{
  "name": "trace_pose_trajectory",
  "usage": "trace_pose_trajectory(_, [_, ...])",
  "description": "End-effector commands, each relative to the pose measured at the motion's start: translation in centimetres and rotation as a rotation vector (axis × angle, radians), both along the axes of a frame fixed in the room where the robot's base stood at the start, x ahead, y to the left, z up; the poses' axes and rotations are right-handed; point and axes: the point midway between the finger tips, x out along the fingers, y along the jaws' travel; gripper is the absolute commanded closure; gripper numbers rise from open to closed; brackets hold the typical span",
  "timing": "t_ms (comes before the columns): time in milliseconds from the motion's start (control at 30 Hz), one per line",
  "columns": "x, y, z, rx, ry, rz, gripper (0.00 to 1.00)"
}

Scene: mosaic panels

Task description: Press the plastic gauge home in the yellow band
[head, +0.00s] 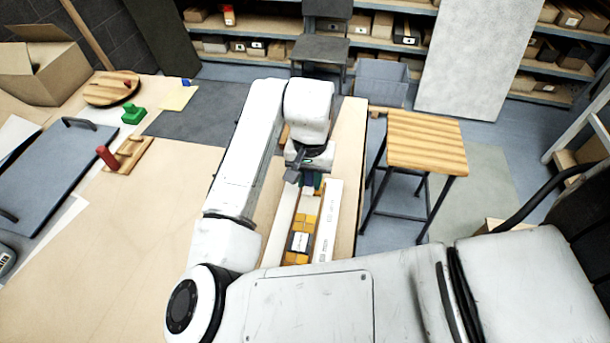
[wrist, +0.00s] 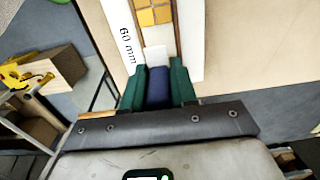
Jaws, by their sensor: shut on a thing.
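My gripper (head: 309,181) is low over the far part of a narrow channel. In the wrist view, its green fingertips (wrist: 157,84) are shut on a dark blue block (wrist: 157,90). A small white piece (wrist: 155,56) shows just beyond the block. I cannot tell whether the blue block and white piece are one gauge, or whether it touches the channel floor. The yellow band (head: 306,219) of square tiles runs along the channel, and its tiles also show in the wrist view (wrist: 153,13). A white strip marked "60 mm" (wrist: 126,32) lies along one side.
A dark-and-white block (head: 299,242) sits among the yellow tiles. A red knob on a wooden base (head: 128,155), a green block (head: 133,114) and a blue-grey board (head: 55,170) are on the left. A wooden-topped stool (head: 427,140) stands right. The middle tabletop is clear.

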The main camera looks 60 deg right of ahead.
Motion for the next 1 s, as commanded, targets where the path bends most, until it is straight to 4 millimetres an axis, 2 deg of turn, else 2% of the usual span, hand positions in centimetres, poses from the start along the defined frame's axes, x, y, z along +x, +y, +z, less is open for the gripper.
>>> trace_pose_trajectory(167, [0.0, 0.1, 0.1, 0.000, 0.001, 0.001, 1.00])
trace_pose_trajectory(800, [0.0, 0.1, -5.0, 0.000, 0.000, 0.000, 1.00])
trace_pose_trajectory(1000, [0.0, 0.1, -5.8, 0.000, 0.000, 0.001, 1.00])
